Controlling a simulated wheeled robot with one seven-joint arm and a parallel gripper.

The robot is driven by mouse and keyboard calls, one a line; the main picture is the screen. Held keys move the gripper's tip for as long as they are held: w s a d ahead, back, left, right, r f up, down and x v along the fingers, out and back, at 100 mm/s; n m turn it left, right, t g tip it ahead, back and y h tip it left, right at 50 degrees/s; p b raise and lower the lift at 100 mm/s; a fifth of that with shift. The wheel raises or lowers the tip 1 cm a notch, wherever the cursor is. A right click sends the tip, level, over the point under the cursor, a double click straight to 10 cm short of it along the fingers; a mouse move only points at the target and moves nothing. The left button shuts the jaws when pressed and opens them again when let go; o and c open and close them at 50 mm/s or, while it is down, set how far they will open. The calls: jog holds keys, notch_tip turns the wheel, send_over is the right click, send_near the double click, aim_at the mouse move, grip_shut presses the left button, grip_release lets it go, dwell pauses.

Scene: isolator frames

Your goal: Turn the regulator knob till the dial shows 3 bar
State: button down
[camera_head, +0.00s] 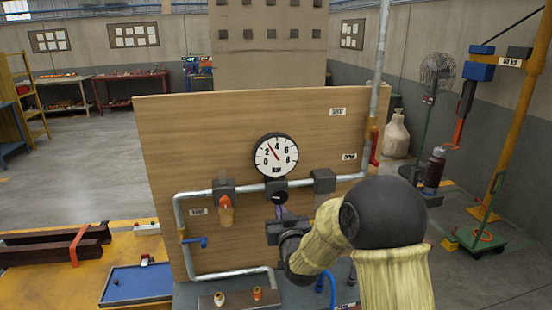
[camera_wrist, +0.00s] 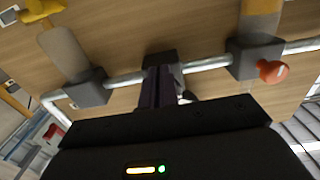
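The round white dial (camera_head: 275,156) with a black rim is mounted on the wooden board, and its red needle points up-left, between 2 and 4, near 3. The black regulator knob (camera_head: 280,198) with a small pale mark sits just below the dial on the pipe. My gripper (camera_head: 280,213) is just below the knob in the head view, with its dark fingers pointing up toward it. In the wrist view the fingers (camera_wrist: 163,88) stand close together in front of the dark regulator block (camera_wrist: 160,58). Their tips and any contact with the knob are unclear.
A grey pipe (camera_head: 220,272) loops over the wooden board (camera_head: 180,130). An orange-red fitting (camera_head: 226,202) is left of the knob, a blue valve handle (camera_head: 195,241) lower left, and a dark block (camera_head: 324,181) to the right. A red handle (camera_head: 374,145) is near the board's right edge.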

jog(key=shift+a+r+b, duration=0.15)
jog(key=shift+r+b, duration=0.15)
jog(key=shift+f+b, duration=0.35)
jog(key=shift+b, duration=0.15)
jog(key=shift+f, duration=0.15)
jog(key=shift+f, duration=0.1)
jog(key=b+v, duration=0.3)
jog(key=v, duration=0.3)
dwell(0.4)
